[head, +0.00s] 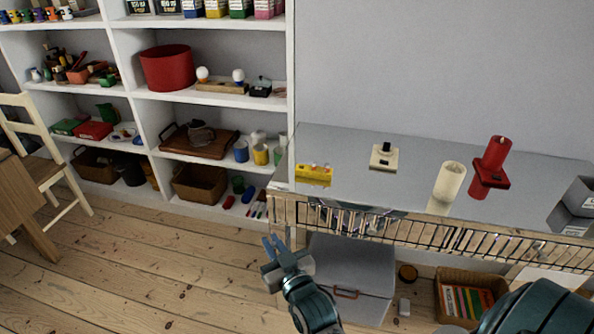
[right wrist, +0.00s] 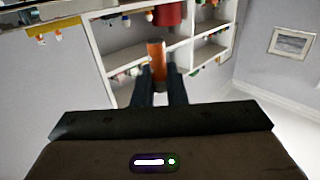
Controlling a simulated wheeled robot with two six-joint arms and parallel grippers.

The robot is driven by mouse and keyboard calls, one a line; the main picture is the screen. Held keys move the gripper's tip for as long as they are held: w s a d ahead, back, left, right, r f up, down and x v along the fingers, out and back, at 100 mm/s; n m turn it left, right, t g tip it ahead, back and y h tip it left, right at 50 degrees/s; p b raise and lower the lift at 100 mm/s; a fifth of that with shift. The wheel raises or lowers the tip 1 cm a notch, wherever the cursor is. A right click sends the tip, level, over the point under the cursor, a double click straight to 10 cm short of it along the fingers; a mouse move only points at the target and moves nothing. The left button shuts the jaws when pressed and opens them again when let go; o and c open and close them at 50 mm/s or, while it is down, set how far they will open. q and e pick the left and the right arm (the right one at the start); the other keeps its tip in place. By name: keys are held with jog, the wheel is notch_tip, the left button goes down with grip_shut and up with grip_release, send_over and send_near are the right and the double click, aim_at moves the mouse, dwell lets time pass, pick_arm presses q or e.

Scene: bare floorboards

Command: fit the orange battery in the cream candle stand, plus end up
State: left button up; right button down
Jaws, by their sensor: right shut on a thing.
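The orange battery (right wrist: 156,65) stands between the two dark fingers of my right gripper (right wrist: 158,85) in the right wrist view. Its far end looks darker; I cannot tell which end is plus. In the head view my right gripper (head: 273,247) is at lower middle, over the floor in front of the bench's left end; the battery cannot be made out there. My left gripper is not in view.
The grey bench top (head: 345,150) also bears a yellow block (head: 314,172), a cream cylinder (head: 449,182), a red candle on a red stand (head: 491,180) and a grey box (head: 580,195). A wire rail (head: 400,228) runs along its front. White shelves (head: 215,98) stand left.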

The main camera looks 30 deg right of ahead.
jog(key=w+d+r+m+g+h, duration=0.1)
jog(key=w+d+r+m+h, duration=0.1)
jog(key=w+d+h, duration=0.2)
jog(key=w+d+r+m+g+h, duration=0.1)
jog(key=w+d+r+m+h, duration=0.1)
jog(key=w+d, duration=0.6)
jog(key=shift+w+r+m+h, duration=0.25)
jog(key=shift+w+m+h, duration=0.35)
jog(key=shift+w+h, duration=0.3)
jog(key=shift+r, duration=0.1)
